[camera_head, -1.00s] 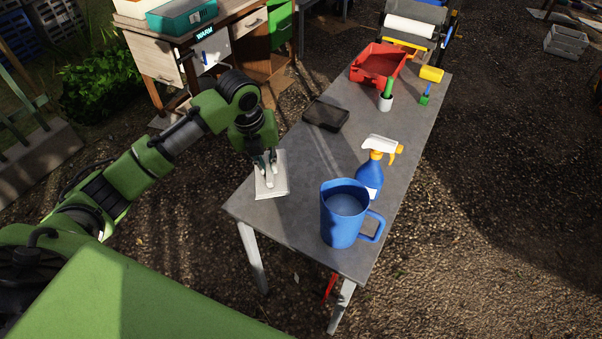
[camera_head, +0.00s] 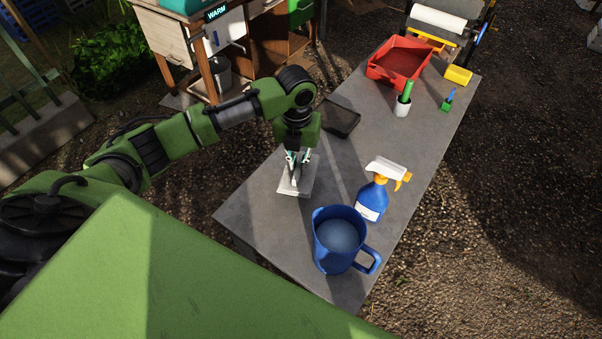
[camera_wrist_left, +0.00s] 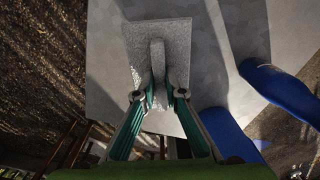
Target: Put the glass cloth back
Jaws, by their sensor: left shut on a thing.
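The glass cloth (camera_head: 297,187) is a flat, pale grey square with a raised ridge in its middle. My left gripper (camera_head: 297,158) points down and is shut on that ridge. In the left wrist view, the speckled grey cloth (camera_wrist_left: 165,36) lies between and beyond the green fingers of my left gripper (camera_wrist_left: 161,94). The cloth is over the left part of the grey table (camera_head: 265,215). I cannot tell whether it touches the top. My right gripper is not in view.
A blue jug (camera_head: 338,243) and a blue spray bottle (camera_head: 370,200) stand to the cloth's right. A black tray (camera_head: 340,119) lies beyond it. The table's near left corner is clear.

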